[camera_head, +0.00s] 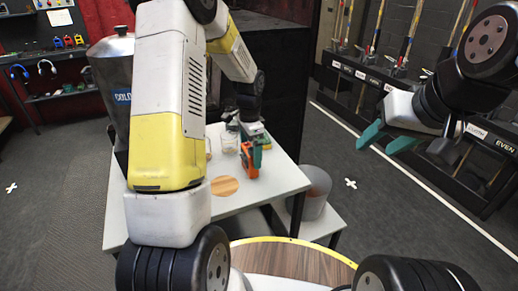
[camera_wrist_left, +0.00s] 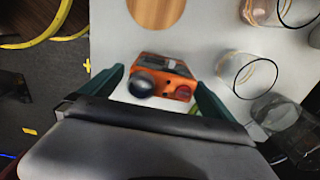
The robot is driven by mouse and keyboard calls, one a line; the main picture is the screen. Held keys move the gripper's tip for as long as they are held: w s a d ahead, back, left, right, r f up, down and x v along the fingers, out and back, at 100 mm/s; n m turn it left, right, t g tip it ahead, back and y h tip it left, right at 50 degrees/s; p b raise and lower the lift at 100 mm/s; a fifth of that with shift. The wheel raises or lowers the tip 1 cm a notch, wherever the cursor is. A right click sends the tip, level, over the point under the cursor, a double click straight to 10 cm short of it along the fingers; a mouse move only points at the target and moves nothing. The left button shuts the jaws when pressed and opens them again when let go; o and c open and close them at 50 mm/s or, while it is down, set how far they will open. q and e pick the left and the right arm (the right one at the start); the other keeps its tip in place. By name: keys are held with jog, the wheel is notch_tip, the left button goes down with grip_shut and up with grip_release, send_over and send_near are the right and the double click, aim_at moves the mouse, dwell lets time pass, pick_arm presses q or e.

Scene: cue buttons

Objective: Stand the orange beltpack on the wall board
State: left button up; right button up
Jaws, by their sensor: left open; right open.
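The orange beltpack (camera_head: 249,161) is on the white table (camera_head: 283,179), with a dark knob and a red knob showing in the left wrist view (camera_wrist_left: 163,76). My left gripper (camera_head: 255,146) is over it. In the left wrist view the teal fingers of this gripper (camera_wrist_left: 160,82) are apart on either side of the beltpack, and I cannot tell whether they touch it. The wall board (camera_head: 40,33) at the far upper left carries several small coloured beltpacks. My right gripper (camera_head: 385,137) is open and empty in the air at the right.
A round wooden disc (camera_head: 224,186) lies on the table beside the beltpack. Clear glass jars (camera_wrist_left: 247,74) stand close to the beltpack. A large metal urn (camera_head: 112,75) stands at the table's left. A grey bin (camera_head: 314,190) is at the right. A rack of mops lines the right wall.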

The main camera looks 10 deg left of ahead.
aim_at(253, 173)
pick_arm(q)
notch_tip(253, 173, down, 5)
jog(key=shift+a+f, duration=0.1)
jog(key=shift+a, duration=0.05)
jog(key=shift+c, duration=0.4)
jog(key=c, duration=1.7)
